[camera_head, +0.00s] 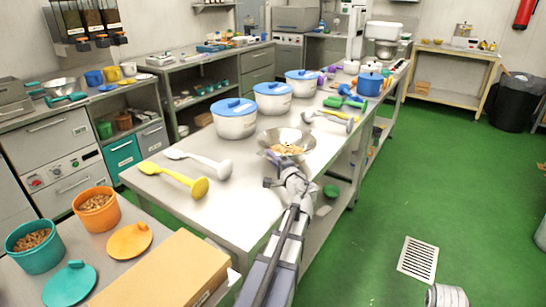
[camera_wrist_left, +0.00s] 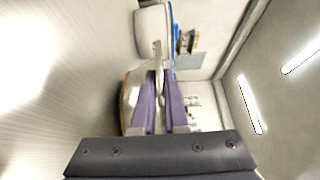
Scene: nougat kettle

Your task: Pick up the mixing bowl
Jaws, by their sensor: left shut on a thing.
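The mixing bowl (camera_head: 270,139) is a shallow metal bowl with light brown pieces inside, in the middle of the head view near the right edge of the steel table. My left gripper (camera_head: 278,161) reaches it from the near side and is shut on its rim. In the left wrist view the two purple fingers (camera_wrist_left: 160,103) close on the rim, with the bowl (camera_wrist_left: 131,92) at the left finger. I cannot tell whether the bowl touches the table.
Several white pots with blue lids (camera_head: 235,118) stand behind the bowl on the steel table (camera_head: 225,198). A yellow ladle (camera_head: 175,178) and a white ladle (camera_head: 200,163) lie to its left, more utensils (camera_head: 335,118) beyond it.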

